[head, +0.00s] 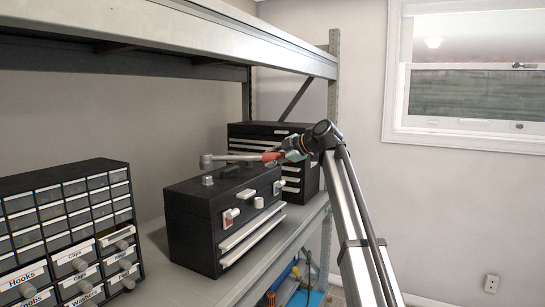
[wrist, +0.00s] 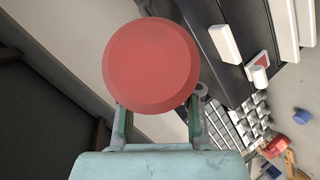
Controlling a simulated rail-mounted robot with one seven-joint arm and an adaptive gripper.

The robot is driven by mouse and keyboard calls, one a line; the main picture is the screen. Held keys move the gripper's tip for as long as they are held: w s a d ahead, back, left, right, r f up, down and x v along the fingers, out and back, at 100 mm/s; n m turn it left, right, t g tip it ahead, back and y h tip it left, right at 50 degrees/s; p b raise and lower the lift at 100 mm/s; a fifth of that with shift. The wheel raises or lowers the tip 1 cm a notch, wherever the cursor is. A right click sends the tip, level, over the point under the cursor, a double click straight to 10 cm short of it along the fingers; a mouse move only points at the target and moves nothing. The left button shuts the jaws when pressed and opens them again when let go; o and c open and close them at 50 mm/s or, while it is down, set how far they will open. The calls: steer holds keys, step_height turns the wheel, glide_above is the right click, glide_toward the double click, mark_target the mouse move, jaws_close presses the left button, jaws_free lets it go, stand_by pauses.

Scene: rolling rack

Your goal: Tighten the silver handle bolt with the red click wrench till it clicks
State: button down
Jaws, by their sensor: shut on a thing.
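The red click wrench (head: 272,156) is held level above the black toolbox (head: 195,227) in the head view. Its silver shaft runs left to a round head (head: 207,160). The silver handle bolt (head: 207,180) stands on the toolbox lid near its left end. The wrench head appears above the bolt, with a gap between them in the picture. The black lid handle (head: 230,171) is partly under the shaft. My gripper (head: 285,154) is shut on the red handle. In the wrist view the handle's round red end (wrist: 150,62) sits between the fingers and hides the wrench's far end.
A labelled drawer cabinet (head: 68,225) stands at the left on the shelf (head: 160,285). A second black drawer chest (head: 302,178) stands behind the toolbox. A grey shelf beam (head: 230,42) runs overhead. Several coloured items (head: 300,285) lie on the level below.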

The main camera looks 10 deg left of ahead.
steer(key=shift+f, duration=0.55)
steer(key=shift+f+b, duration=1.75)
steer(key=shift+b, duration=0.4)
stand_by(0.6)
steer(key=shift+s, duration=0.1)
steer(key=s+a+m+t+h+p, duration=0.1)
steer(key=s+m+t+h+p, duration=0.3)
steer(key=s, duration=0.7)
steer(key=shift+s+r+m+t+h+p, duration=0.2)
steer(key=shift+s+m+t+h+p, duration=0.25)
steer(key=shift+m, duration=0.55)
stand_by(1.9)
